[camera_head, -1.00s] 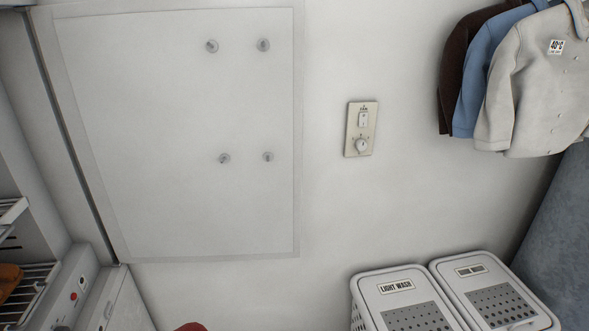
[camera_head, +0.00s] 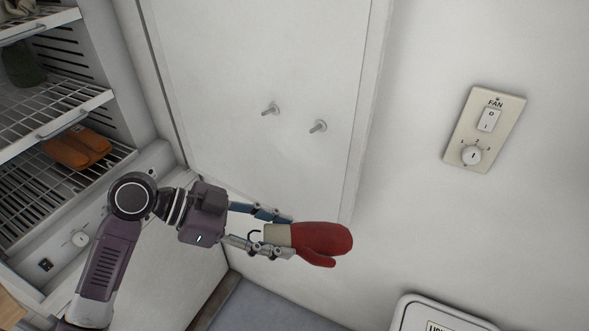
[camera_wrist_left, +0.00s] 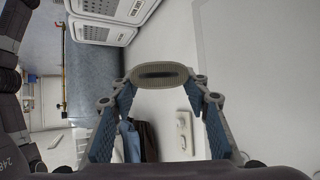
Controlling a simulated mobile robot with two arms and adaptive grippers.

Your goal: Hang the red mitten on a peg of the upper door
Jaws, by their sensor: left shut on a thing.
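The red mitten (camera_head: 322,241) has a pale cuff, and a small dark loop shows at the cuff end. My left gripper (camera_head: 284,236) is shut on the cuff, with the red hand part pointing right. In the left wrist view the cuff (camera_wrist_left: 158,75) shows end-on between the fingertips. The upper door (camera_head: 240,60) is a white panel behind and above the mitten. Two of its pegs show, a left peg (camera_head: 270,109) and a right peg (camera_head: 317,126), both bare. The mitten appears below them in the picture, apart from them. My right gripper is not in view.
An open drying cabinet with wire racks (camera_head: 60,120) stands at the left, with orange mittens (camera_head: 77,148) on one rack. A fan switch plate (camera_head: 484,129) is on the wall at right. A light-wash hamper (camera_head: 435,312) is at the bottom right.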

